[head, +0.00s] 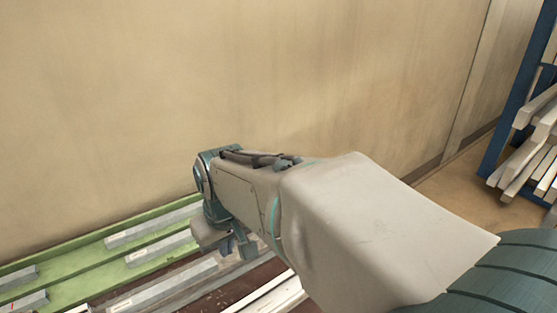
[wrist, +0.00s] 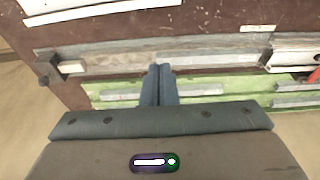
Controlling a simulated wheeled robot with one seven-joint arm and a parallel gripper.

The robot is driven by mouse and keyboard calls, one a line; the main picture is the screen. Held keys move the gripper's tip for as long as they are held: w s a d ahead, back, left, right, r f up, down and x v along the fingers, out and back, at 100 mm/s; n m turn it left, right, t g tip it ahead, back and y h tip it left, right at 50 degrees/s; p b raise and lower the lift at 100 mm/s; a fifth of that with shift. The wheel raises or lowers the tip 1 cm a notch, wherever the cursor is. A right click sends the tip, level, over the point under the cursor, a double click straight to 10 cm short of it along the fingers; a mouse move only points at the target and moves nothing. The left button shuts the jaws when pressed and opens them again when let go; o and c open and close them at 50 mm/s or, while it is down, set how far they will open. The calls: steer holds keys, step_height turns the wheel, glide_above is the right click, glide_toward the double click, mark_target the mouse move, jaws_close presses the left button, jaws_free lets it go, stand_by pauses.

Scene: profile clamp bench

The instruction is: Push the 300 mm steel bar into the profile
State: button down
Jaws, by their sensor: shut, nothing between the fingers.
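My gripper (wrist: 159,70) is shut and empty. In the wrist view its fingertips are over the near edge of a long grey metal strip or bar (wrist: 210,57) on the brown bench. I cannot tell whether they touch it. In the head view my gripper (head: 240,248) is partly hidden by my arm. Long grey bars also show there beside the green tray, one with a pale label (head: 160,288). A white profile (wrist: 295,56) lies at the right in the wrist view. I cannot tell which bar is the 300 mm one.
A green tray (head: 80,256) holds several grey bars. A dark clamp-like part (wrist: 46,67) stands at the bench's left end in the wrist view. Another white profile (wrist: 90,11) lies at the top. A plain wall (head: 200,80) is behind the bench. A blue rack (head: 515,100) stands right.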

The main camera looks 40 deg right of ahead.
steer(key=w+d+r+g+p, duration=0.1)
steer(key=w+d+p, duration=0.1)
steer(key=w+d, duration=0.6)
steer(key=w+d+p, duration=0.1)
steer(key=w+d, duration=0.5)
steer(key=d, duration=0.5)
steer(key=w+d+f+p, duration=0.1)
steer(key=d+f, duration=0.4)
steer(key=d, duration=0.6)
steer(key=w+d+f+g+p, duration=0.1)
steer(key=d+f, duration=0.4)
steer(key=d, duration=0.6)
steer(key=shift+d+f+g+p, duration=0.15)
steer(key=shift+g+p, duration=0.15)
steer(key=shift+p, duration=0.25)
steer(key=shift+f, duration=0.15)
